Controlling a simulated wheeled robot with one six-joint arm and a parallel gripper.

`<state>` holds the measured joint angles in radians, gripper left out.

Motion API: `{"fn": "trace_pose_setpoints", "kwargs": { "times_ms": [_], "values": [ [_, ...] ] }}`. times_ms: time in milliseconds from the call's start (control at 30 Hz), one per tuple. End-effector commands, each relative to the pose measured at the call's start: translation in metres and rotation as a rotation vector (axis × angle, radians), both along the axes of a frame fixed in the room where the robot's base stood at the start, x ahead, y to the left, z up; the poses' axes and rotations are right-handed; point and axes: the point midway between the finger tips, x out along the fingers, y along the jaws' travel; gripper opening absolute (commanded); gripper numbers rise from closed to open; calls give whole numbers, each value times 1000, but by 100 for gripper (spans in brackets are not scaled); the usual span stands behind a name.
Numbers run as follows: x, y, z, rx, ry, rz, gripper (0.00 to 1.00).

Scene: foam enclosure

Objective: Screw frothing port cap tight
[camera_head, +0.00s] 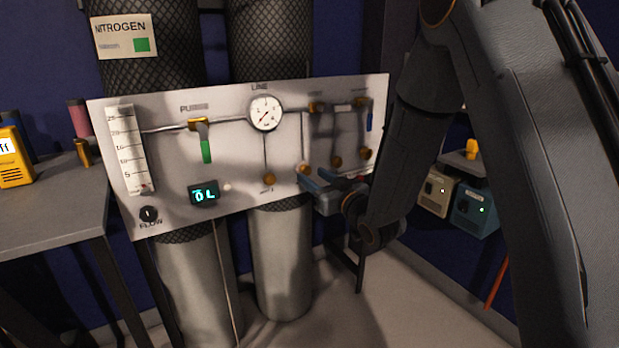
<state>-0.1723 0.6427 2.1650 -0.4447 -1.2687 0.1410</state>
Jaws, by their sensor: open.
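A white gas panel (235,150) stands in front of two cylinders, tilted in the picture. Several small brass fittings line its lower edge: one below the gauge (269,179), one at the left of the right-hand group (305,169), one in its middle (336,161) and one at its right (365,153). I cannot tell which is the frothing port cap; the labels are too small to read. My gripper (326,178) is open at the panel's lower right, just below the right-hand group. My arm hides part of the area, and I cannot tell whether the fingers touch a fitting.
The panel carries a round gauge (266,113), a green-handled valve (205,143), a flow tube (127,150) and a lit display (204,194). A grey table (50,215) with a yellow meter (13,158) is at left. Two boxes (474,208) (437,191) stand at right.

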Motion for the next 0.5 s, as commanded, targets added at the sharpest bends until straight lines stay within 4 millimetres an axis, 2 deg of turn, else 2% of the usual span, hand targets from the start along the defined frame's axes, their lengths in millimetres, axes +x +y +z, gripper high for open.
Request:
{"fn": "trace_pose_setpoints", "kwargs": {
  "times_ms": [200, 500],
  "values": [
    [20, 13, -1, 0, 0, 0, 42],
    [24, 16, -1, 0, 2, -1, 42]
  ]
}}
